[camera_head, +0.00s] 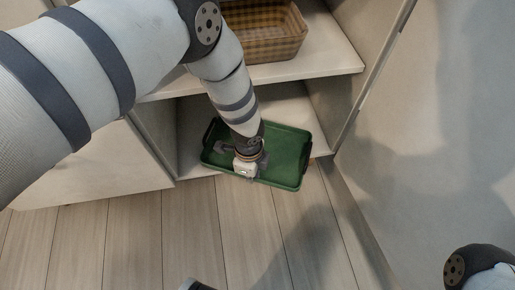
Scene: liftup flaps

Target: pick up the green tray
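The green tray (287,153) is a shallow rectangle with dark handles at its ends. It lies on the lower shelf of the cabinet, slightly turned, and its front edge sticks out past the shelf edge. My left arm comes down over it from the upper left. My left gripper (246,171) is over the left-front part of the tray. The wrist hides its fingertips, so I cannot tell whether they touch the tray or how far apart they are.
A woven basket (285,48) stands on the upper shelf (335,58), above the tray. Cabinet side panels (158,130) flank the lower compartment. A pale wall (430,150) rises on the right. The wooden floor (190,225) in front is clear.

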